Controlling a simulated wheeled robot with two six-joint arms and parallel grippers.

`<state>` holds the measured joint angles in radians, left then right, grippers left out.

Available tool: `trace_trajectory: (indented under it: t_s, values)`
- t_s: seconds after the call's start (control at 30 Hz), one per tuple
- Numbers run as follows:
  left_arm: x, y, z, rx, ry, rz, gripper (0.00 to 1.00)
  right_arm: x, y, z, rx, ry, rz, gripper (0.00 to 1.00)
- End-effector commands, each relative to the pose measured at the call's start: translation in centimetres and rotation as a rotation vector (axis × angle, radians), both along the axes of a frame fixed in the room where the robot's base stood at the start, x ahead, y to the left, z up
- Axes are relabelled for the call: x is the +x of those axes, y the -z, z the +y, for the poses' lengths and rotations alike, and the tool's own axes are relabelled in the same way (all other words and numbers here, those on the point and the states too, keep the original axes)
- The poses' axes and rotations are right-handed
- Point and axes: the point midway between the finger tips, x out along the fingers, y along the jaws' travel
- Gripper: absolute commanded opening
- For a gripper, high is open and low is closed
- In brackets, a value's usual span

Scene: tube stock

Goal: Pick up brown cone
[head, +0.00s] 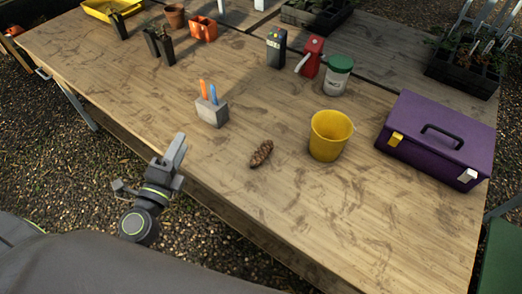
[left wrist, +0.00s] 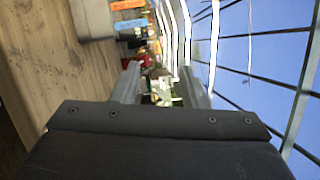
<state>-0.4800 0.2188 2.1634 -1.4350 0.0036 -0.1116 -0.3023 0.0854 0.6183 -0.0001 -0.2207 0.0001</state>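The brown cone (head: 261,154) is a scaly pine cone lying on its side on the wooden table, near the front edge and left of the yellow bucket. My left gripper (head: 177,152) is at the table's front edge, left of the cone and apart from it. In the left wrist view its two fingers (left wrist: 160,85) stand apart with nothing held between them. The cone does not show in the left wrist view. My right gripper is not in view.
A yellow bucket (head: 329,136) stands right of the cone. A grey block with an orange and a blue stick (head: 212,111) stands behind it to the left; it also shows in the left wrist view (left wrist: 93,20). A purple toolbox (head: 437,137) is at right. Table around the cone is clear.

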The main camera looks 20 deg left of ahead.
Motion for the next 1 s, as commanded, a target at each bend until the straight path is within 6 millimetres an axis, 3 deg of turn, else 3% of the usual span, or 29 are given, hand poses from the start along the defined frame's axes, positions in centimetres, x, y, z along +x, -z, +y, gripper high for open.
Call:
trace_trajectory:
  t_s: [0.1,0.2,0.4,0.63,1.0]
  values:
    - [-0.2,0.2,-3.7,0.290,0.184,0.016,0.39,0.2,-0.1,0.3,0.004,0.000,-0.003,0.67]
    - [-0.7,1.6,-5.9,0.511,0.315,0.059,0.39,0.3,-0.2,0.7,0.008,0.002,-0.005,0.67]
    - [-2.0,4.9,-7.5,0.809,0.480,0.165,0.39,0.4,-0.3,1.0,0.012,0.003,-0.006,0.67]
    - [-1.6,6.5,-7.9,0.906,0.530,0.213,0.39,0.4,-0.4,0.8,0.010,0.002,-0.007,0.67]
    - [4.8,8.9,-11.4,0.903,0.530,0.211,0.39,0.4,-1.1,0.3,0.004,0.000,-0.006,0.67]
